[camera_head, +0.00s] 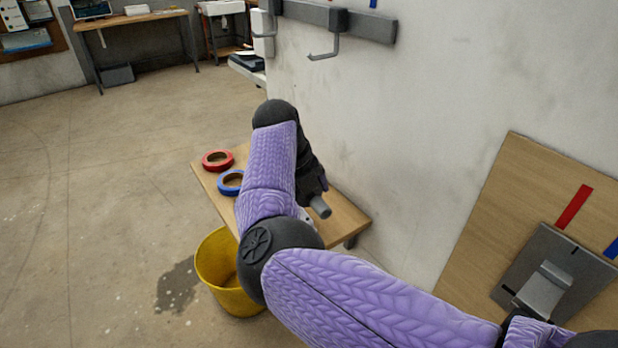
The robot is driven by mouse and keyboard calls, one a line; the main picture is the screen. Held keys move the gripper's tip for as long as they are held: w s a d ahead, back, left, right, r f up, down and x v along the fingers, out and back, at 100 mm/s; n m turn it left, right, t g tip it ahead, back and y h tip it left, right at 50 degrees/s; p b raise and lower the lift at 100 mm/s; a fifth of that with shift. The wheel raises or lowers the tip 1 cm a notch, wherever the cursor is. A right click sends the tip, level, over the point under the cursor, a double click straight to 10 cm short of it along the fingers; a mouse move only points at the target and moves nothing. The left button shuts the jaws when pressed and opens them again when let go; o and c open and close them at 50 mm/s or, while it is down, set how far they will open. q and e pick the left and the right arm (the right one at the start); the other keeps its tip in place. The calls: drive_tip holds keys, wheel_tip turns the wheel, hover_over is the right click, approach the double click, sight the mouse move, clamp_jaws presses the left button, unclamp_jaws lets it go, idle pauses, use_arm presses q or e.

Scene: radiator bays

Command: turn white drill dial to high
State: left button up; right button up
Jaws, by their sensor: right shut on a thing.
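My right arm comes in from the lower right and bends over the small wooden table. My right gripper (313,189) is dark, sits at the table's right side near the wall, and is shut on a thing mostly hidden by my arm. A grey cylinder (320,207) sticks out beside it, and a small whitish part (305,215) shows next to the forearm. I cannot tell whether these belong to the white drill. No dial or its setting can be made out. My left gripper is not in view.
The wooden table (345,217) holds a red tape roll (218,167) and a blue tape roll (222,188). A yellow bucket (212,259) stands before it. A grey plate with a lever (546,288) is on a wooden board at right. Hooks hang on the wall. The floor at left is mostly free.

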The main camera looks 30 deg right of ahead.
drive_tip(key=shift+r+y+p, duration=0.1)
drive_tip(key=shift+y+p, duration=0.4)
drive_tip(key=shift+y, duration=0.2)
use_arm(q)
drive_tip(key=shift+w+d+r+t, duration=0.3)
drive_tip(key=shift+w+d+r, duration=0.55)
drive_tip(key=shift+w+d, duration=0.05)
use_arm(e)
drive_tip(key=shift+y, duration=0.3)
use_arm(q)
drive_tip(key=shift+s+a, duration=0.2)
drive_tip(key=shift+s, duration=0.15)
